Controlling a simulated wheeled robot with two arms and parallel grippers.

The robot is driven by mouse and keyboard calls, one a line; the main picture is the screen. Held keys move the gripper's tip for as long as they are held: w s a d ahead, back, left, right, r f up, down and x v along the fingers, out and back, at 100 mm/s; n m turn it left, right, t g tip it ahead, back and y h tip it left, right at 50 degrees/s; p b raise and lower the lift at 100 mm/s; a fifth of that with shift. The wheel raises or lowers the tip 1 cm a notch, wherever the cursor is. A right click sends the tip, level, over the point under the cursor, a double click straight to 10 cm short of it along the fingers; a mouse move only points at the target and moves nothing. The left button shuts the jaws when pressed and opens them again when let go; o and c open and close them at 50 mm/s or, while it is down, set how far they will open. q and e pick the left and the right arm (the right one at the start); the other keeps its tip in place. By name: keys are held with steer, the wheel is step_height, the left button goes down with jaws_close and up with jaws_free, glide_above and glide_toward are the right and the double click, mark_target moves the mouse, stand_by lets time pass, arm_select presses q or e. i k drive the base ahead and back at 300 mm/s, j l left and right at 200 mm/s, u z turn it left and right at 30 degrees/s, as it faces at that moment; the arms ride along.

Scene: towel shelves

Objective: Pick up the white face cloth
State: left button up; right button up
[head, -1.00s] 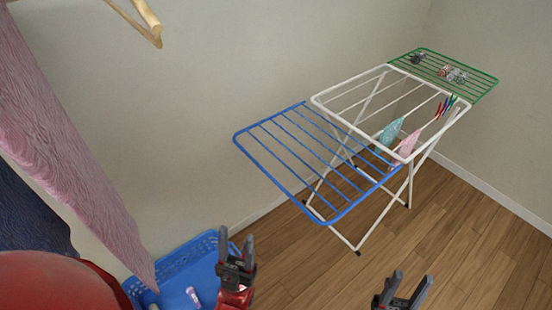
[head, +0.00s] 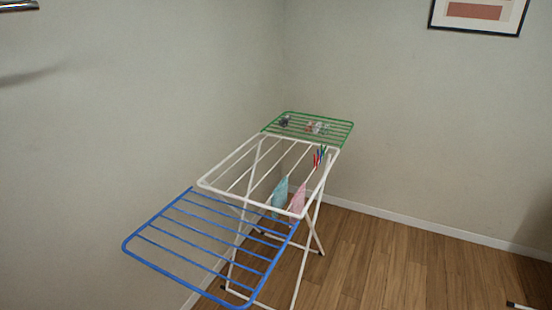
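No white face cloth can be made out in the head view. A light blue cloth (head: 280,193) and a pink cloth (head: 298,198) hang from the white middle part of a drying rack (head: 213,185). Neither of my grippers shows in the head view now, so I cannot see whether they are open or shut.
The rack has a blue wing (head: 128,248) at the near left and a green wing (head: 347,131) at the far end, with small items on it. Clothes pegs (head: 319,157) sit on the rack. The wooden floor (head: 400,270) to the right is mostly clear. A framed picture (head: 478,32) hangs on the wall.

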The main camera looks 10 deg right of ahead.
mark_target(316, 130)
steer(key=i+l, duration=0.15)
steer(key=l, duration=0.2)
steer(key=i+l+u, duration=0.15)
steer(key=l, duration=0.2)
steer(key=i+l, duration=0.2)
steer(key=l, duration=0.15)
steer(key=i+l+u, duration=0.15)
steer(key=l, duration=0.2)
steer(key=i+l, duration=0.15)
steer(key=l, duration=0.25)
steer(key=i+l+u, duration=0.15)
steer(key=l, duration=0.25)
